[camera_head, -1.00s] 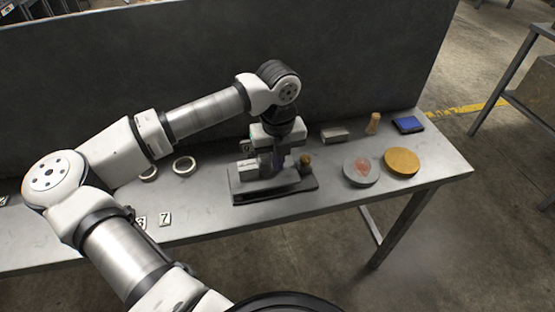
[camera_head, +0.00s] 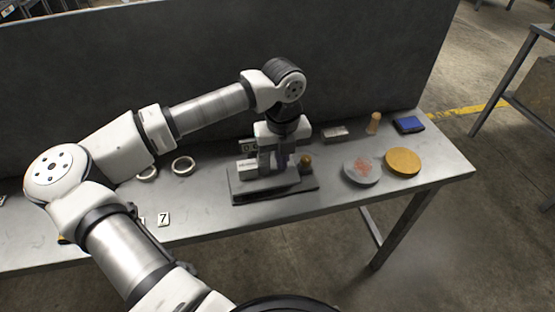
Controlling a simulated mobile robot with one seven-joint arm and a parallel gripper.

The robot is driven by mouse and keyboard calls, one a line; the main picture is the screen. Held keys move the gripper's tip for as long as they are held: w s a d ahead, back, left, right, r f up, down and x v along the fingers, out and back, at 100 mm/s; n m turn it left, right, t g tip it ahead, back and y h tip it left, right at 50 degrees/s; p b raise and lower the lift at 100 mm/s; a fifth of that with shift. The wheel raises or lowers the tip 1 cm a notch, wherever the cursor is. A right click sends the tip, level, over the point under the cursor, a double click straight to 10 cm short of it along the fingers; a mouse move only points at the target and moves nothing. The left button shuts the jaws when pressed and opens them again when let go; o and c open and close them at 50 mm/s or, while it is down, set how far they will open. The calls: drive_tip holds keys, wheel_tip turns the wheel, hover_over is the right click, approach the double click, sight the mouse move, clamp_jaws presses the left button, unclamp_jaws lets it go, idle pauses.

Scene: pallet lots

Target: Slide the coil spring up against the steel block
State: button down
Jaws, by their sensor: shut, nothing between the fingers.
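A dark flat tray (camera_head: 290,190) with a low rim lies on the metal bench. A pale grey block with marks on its face, seemingly the steel block (camera_head: 246,170), stands at the tray's left end. My gripper (camera_head: 273,171) points down over the tray, just right of the block. Its fingers are shut with nothing between them; I cannot tell whether they touch the block. A small brown round piece (camera_head: 305,163) stands at the tray's right end, right of the fingers. I cannot make out a coil spring for certain; my gripper hides part of the tray.
To the right lie a grey disc with red marks (camera_head: 362,171), a yellow-brown disc (camera_head: 402,162) and a blue pad (camera_head: 408,125). Behind stand a small box (camera_head: 335,133) and a wooden peg (camera_head: 373,123). Two rings (camera_head: 183,166) and number tags (camera_head: 163,219) lie left.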

wheel_tip(320, 180, up, 8)
drive_tip(key=p, duration=0.3)
idle(0.7)
idle(0.4)
